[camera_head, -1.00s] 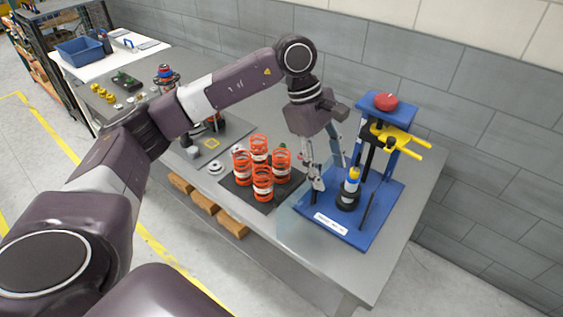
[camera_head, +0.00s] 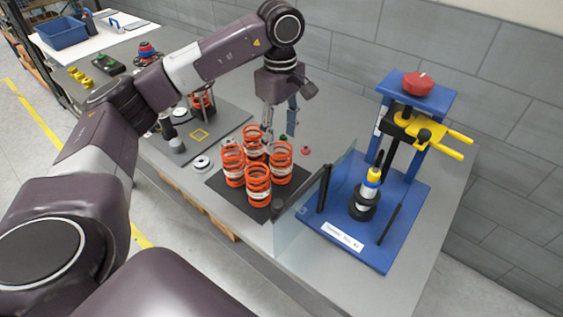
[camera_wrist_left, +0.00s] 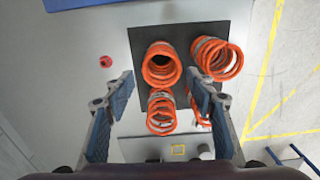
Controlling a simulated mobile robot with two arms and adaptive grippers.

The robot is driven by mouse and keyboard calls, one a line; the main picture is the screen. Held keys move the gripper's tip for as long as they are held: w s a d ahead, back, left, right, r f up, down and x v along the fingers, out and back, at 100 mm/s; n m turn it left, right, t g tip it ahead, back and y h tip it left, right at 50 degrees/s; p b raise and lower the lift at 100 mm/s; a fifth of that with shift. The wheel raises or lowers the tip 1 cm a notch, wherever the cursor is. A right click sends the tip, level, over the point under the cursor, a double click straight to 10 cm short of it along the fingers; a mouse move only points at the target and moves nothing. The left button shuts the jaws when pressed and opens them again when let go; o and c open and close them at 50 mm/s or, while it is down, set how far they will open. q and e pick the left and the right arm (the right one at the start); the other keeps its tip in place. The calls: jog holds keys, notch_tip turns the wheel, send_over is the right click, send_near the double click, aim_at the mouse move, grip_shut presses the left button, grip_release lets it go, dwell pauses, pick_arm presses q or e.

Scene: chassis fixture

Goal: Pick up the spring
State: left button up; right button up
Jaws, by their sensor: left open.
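Several orange coil springs with white bands stand upright on a dark mat (camera_head: 217,187), among them a near one (camera_head: 258,186), a left one (camera_head: 232,164), a right one (camera_head: 281,163) and a far one (camera_head: 252,137). My left gripper (camera_head: 279,130) points down at the far side of the group, open. In the left wrist view my left gripper (camera_wrist_left: 163,100) has its fingers apart, with one spring (camera_wrist_left: 161,113) showing between them and another (camera_wrist_left: 160,64) beyond it. A further spring is partly hidden by the right finger. I see no spring gripped. My right gripper is out of view.
A blue press fixture (camera_head: 385,255) with a red knob (camera_head: 418,83) and yellow handles stands right of the springs, behind a clear panel (camera_head: 303,212). A small red part (camera_head: 305,150) lies near the mat.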

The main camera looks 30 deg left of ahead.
aim_at(281, 164)
pick_arm(q)
jog(key=f, duration=0.2)
jog(key=f+p, duration=0.1)
jog(key=shift+s+d+f, duration=0.15)
jog(key=shift+s+f, duration=0.2)
jog(key=shift+w+f, duration=0.1)
jog(key=shift+f, duration=0.5)
notch_tip(281, 164, down, 4)
jog(key=shift+d+f+p, duration=0.1)
jog(key=shift+f+p, duration=0.1)
jog(key=shift+p, duration=0.95)
jog(key=shift+w+f, duration=0.15)
jog(key=shift+f, duration=0.1)
jog(key=c, duration=1.2)
jog(key=shift+c, duration=0.6)
jog(key=shift+r, duration=0.1)
